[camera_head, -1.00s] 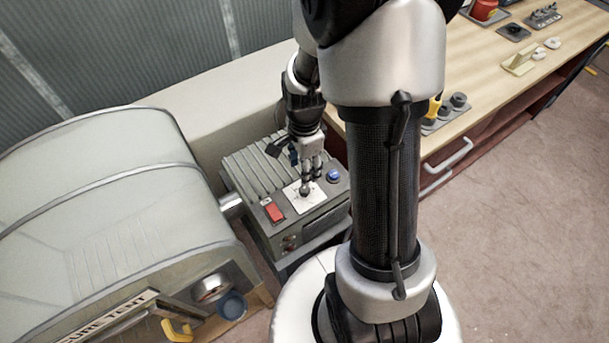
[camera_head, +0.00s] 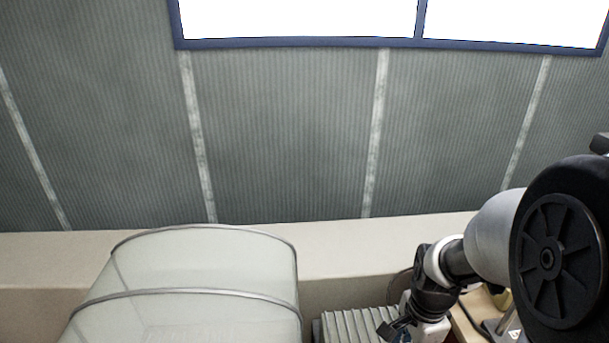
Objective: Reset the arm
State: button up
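My arm reaches in from the right edge of the head view, its large joint close to the camera. My gripper (camera_head: 403,330) is at the bottom edge, right of centre, beside the ribbed grey box (camera_head: 352,328). Only its upper part shows. The fingertips are cut off by the frame or hidden, so I cannot see whether they are open or hold anything.
A pale rounded cover, the cure tent (camera_head: 205,270), stands at the lower left. A beige ledge (camera_head: 370,247) runs along the grey ribbed wall (camera_head: 285,140). A window (camera_head: 300,20) is at the top. A bit of wooden bench (camera_head: 468,330) shows at the lower right.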

jog(key=s+a+r+n+t, duration=0.2)
jog(key=s+a+r+n, duration=0.2)
jog(key=s+r+n, duration=0.2)
jog(key=s+a+r+n+t, duration=0.2)
jog(key=s+a+r+n, duration=0.3)
jog(key=r+n, duration=0.5)
jog(key=s, duration=0.2)
jog(key=shift+s+r+n, duration=0.3)
